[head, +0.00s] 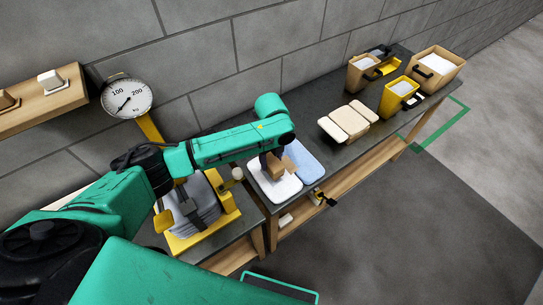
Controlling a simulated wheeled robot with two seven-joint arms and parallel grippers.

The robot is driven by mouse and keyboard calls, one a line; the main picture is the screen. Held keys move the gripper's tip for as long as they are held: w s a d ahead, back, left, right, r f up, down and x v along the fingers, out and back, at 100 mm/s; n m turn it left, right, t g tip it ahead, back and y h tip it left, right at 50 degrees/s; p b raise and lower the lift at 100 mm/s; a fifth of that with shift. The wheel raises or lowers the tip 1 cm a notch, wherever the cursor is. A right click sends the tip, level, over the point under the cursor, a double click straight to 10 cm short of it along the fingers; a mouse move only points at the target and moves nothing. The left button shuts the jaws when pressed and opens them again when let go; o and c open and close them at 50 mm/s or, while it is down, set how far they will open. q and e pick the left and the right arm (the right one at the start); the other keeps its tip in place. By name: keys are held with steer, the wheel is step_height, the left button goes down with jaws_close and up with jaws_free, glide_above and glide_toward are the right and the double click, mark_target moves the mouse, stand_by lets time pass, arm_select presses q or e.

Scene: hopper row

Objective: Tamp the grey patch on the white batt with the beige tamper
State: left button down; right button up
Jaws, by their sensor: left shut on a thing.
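The white batt (287,190) lies near the front left of the dark bench top. A light blue batt (309,166) lies beside it on the right. My left gripper (273,168) is over the white batt, pointing down, and shut on the beige tamper (290,165). The tamper is partly hidden by the gripper. I cannot tell whether its lower end touches the batt. The grey patch cannot be made out; the gripper and tamper cover part of the batt. My right gripper is not in view.
A yellow scale with a round dial (127,97) stands on the left, loaded with grey bags (200,208). Beige slabs (348,121) lie farther right on the bench (325,148). Behind them stand a yellow hopper (396,97) and wooden hoppers (437,69). A wall shelf (40,104) is at left.

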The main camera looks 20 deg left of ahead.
arm_select(q)
steer(key=shift+f, duration=0.85)
steer(key=shift+w, duration=0.1)
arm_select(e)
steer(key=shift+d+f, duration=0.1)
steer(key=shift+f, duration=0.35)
arm_select(q)
steer(key=shift+r, duration=0.1)
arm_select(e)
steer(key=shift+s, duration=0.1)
arm_select(q)
steer(key=shift+r+p, duration=0.1)
steer(key=shift+p, duration=0.2)
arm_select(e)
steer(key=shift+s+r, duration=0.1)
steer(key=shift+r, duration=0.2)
arm_select(q)
steer(key=shift+f, duration=0.3)
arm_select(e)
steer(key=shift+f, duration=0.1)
arm_select(q)
steer(key=shift+f+b, duration=1)
steer(key=shift+f, duration=0.35)
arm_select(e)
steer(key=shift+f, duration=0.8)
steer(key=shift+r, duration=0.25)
